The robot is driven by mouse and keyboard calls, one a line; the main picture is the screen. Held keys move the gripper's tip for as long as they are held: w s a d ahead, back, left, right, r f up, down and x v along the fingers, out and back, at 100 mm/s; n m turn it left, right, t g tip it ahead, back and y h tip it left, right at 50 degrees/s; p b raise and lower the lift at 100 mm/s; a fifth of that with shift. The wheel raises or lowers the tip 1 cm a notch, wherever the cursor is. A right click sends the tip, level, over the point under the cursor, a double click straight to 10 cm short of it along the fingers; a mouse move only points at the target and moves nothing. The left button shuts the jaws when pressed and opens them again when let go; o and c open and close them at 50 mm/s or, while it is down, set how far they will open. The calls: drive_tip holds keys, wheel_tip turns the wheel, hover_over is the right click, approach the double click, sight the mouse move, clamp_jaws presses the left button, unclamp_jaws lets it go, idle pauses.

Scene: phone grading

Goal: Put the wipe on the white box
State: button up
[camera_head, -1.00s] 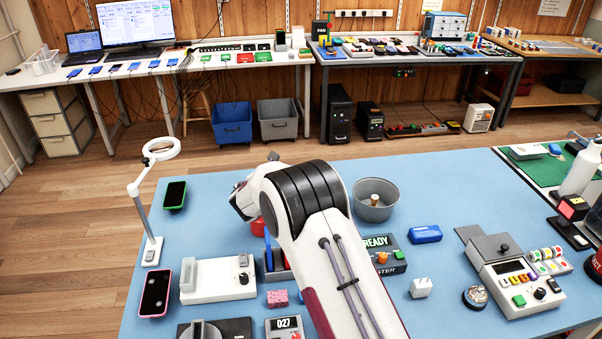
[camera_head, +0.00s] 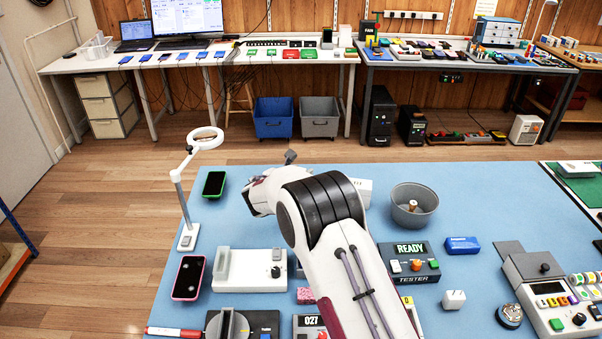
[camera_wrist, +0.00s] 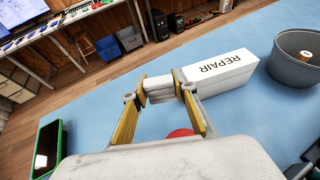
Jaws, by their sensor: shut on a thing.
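My gripper (camera_wrist: 159,92) shows in the wrist view with its yellow-padded fingers closed on a small pale wipe (camera_wrist: 159,86). A white box (camera_wrist: 222,75) marked REPAIR lies just beyond and to the right of the fingers, on the blue mat. The wipe overlaps the box's left end in this view; I cannot tell whether they touch. In the head view, part of a white box (camera_head: 363,188) shows behind my arm. My gripper's fingers and the wipe are hidden by my arm there.
A grey bowl (camera_head: 414,206) stands right of the box. A green-edged phone (camera_head: 214,184) and a ring lamp (camera_head: 187,190) are at left. A red round thing (camera_wrist: 180,133) is under the gripper. A white fixture (camera_head: 250,271) and a tester (camera_head: 409,262) are nearer.

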drive_tip(key=w+d+r, duration=0.1)
drive_tip(key=d+r, duration=0.2)
drive_tip(key=d, duration=0.4)
drive_tip(key=w+d+r, duration=0.2)
drive_tip(key=d+r, duration=0.1)
drive_tip(key=d, duration=0.5)
drive_tip(key=shift+r, duration=0.4)
drive_tip(key=shift+f, duration=0.1)
drive_tip(key=shift+f, duration=3)
drive_tip(key=shift+f, duration=0.15)
drive_tip(key=shift+f, duration=1.75)
